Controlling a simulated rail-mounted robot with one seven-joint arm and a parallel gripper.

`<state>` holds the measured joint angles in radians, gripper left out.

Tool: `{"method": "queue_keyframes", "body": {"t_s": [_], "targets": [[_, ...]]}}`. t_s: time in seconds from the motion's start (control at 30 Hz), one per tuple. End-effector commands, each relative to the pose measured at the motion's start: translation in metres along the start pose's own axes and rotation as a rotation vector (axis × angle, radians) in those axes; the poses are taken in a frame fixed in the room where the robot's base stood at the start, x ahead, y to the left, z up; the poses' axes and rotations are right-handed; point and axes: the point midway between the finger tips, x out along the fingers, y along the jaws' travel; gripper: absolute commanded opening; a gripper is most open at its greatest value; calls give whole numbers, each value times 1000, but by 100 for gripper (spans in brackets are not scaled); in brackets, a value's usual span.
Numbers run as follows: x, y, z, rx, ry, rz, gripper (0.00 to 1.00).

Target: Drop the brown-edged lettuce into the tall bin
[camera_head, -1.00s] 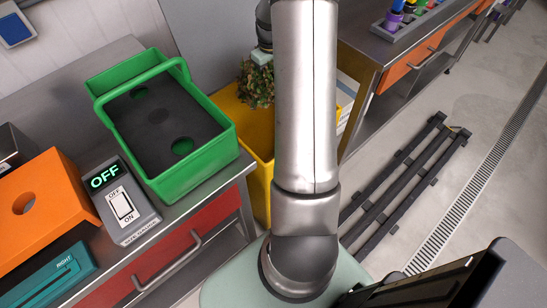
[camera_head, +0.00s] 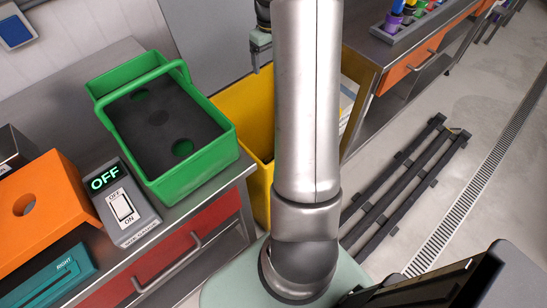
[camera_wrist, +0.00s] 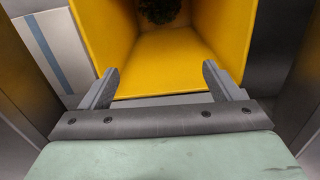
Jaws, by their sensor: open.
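The tall yellow bin (camera_head: 246,104) stands between the two benches, partly hidden behind my arm in the head view. In the wrist view I look down into the bin (camera_wrist: 165,62). The lettuce (camera_wrist: 160,10) lies deep inside it, dark and leafy, at the top edge of the picture. Its brown edges cannot be made out there, and the head view does not show it. My gripper (camera_head: 260,58) is above the bin's far side. Its two fingers (camera_wrist: 158,85) are wide apart with nothing between them.
A green crate (camera_head: 215,160) with a dark insert stands on the left bench, close to the bin. A switch box (camera_head: 130,215) reading OFF and an orange box (camera_head: 50,205) are beside it. A dark rack (camera_head: 400,185) lies on the floor at right.

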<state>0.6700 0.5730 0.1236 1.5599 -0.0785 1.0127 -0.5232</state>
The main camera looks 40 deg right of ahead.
Motion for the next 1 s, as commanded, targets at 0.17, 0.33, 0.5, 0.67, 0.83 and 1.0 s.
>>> {"method": "queue_keyframes", "body": {"t_s": [0.17,0.33,0.5,0.67,0.83,1.0], "targets": [[-46,0,-1,0,3,3,85],[-79,0,0,-1,1,2,85],[-98,0,0,-1,1,1,85],[-104,0,0,-1,0,0,85],[-104,0,0,-1,0,0,85],[-104,0,0,-1,-1,0,85]]}}
